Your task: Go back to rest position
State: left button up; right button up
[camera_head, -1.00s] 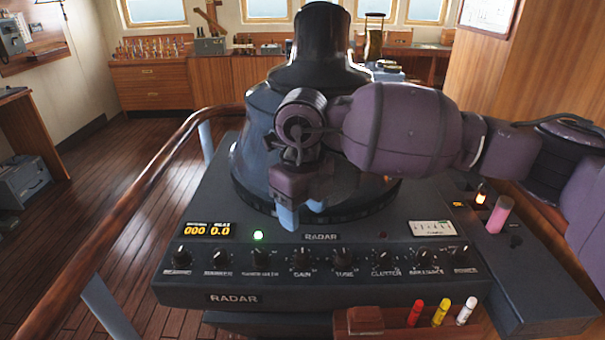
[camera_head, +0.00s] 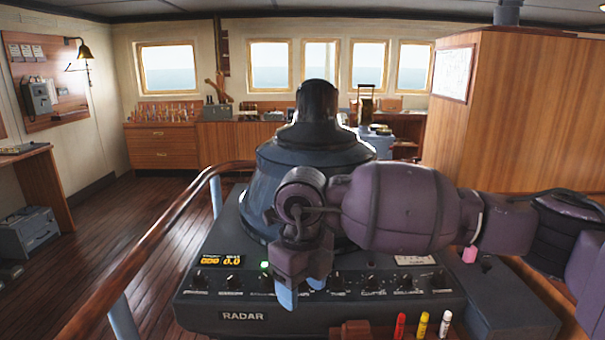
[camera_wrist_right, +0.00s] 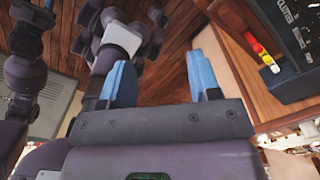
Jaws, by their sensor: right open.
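My right gripper (camera_head: 301,291) hangs pointing down in front of the radar console (camera_head: 245,318) in the head view. Its two blue fingers are apart, with nothing between them. My right arm comes in from the right and covers part of the console's dark hood (camera_head: 318,140) and some of the knobs. In the right wrist view the open fingers (camera_wrist_right: 163,78) have wooden floor behind them. My left gripper is not in view.
Red, yellow and white markers (camera_head: 422,325) stand at the console's front edge, also seen in the wrist view (camera_wrist_right: 261,52). A wooden handrail (camera_head: 150,262) runs along the left. A wooden cabinet (camera_head: 535,110) stands at right.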

jog(key=s+a+f+m+g+y, duration=0.2)
jog(key=s+a+m+g+y, duration=0.5)
jog(key=y, duration=1)
jog(key=w+d+f+m+t+h, duration=0.25)
jog(key=d+f+m+t, duration=0.35)
jog(key=d+m+t, duration=0.5)
jog(key=w+d+f+m+t+h, duration=0.1)
jog(key=d+f+m+t+h, duration=0.45)
jog(key=m+t, duration=0.95)
jog(key=s+d+f+m+g+h, duration=0.7)
jog(key=s+d+f+m+h, duration=0.2)
jog(key=s+d+f, duration=0.7)
notch_tip(320, 180, down, 4)
jog(key=shift+s+d+f+m+g, duration=0.2)
jog(key=shift+s+d+m+g, duration=0.1)
jog(key=shift+d+m, duration=0.8)
